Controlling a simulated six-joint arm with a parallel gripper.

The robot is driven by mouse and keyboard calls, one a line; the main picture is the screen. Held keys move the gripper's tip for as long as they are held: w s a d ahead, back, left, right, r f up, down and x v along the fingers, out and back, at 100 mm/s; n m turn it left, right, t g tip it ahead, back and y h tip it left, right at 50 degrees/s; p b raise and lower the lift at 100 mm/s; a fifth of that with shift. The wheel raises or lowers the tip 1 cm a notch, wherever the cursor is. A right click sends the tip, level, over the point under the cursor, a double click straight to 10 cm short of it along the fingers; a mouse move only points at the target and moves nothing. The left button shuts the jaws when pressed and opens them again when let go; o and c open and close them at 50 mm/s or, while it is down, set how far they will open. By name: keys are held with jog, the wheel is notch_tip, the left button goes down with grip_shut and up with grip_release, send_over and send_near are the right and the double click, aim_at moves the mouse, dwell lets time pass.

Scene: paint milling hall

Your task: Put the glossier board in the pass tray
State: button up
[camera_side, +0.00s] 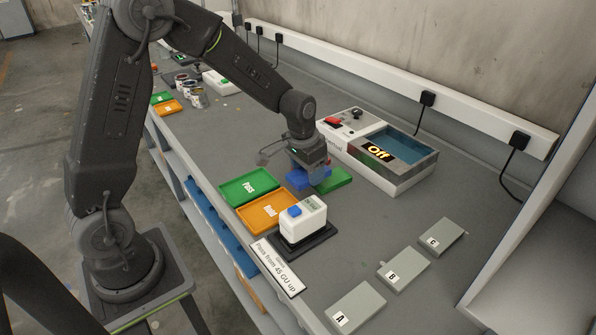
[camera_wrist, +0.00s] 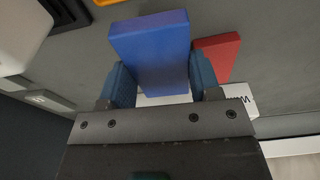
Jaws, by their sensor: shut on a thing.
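My gripper (camera_side: 311,172) is shut on a blue board (camera_wrist: 152,50), which shows between its fingers in the wrist view. The same blue board (camera_side: 297,181) shows partly under the gripper in the side view, low over the bench. A green board (camera_side: 333,181) lies just right of it. A red flat piece (camera_wrist: 215,58) shows beside the blue board in the wrist view; I cannot tell what it is. The green Pass tray (camera_side: 236,194) is left of my gripper and looks empty. I cannot tell which surface is glossier.
The orange Hold tray (camera_side: 254,221) adjoins the Pass tray. A white meter (camera_side: 303,218) with a blue button stands on a dark base near it. A basin unit reading Off (camera_side: 400,175) is behind. Grey slabs A (camera_side: 360,306), B (camera_side: 405,268) and C (camera_side: 441,240) are at the right.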

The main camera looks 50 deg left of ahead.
jog(key=shift+n, duration=0.7)
jog(key=w+a, duration=0.1)
jog(key=a, duration=0.2)
jog(key=w+a+r, duration=0.1)
jog(key=a, duration=0.2)
jog(key=w+a, duration=0.1)
jog(key=a, duration=0.2)
jog(key=shift+w+a+r, duration=0.2)
jog(key=shift+w+r, duration=0.2)
jog(key=s+a+r+n, duration=0.1)
jog(key=a+r+n, duration=0.1)
jog(key=a, duration=1.1)
jog(key=s+a+r+n, duration=0.1)
jog(key=a+r, duration=0.2)
jog(key=a, duration=1)
send_over(278, 126)
jog(key=shift+y, duration=0.3)
jog(key=f, duration=0.7)
jog(key=shift+s+d, duration=0.2)
jog(key=shift+s, duration=0.05)
jog(key=shift+f, duration=1.95)
jog(key=shift+f, duration=0.15)
jog(key=o, duration=1)
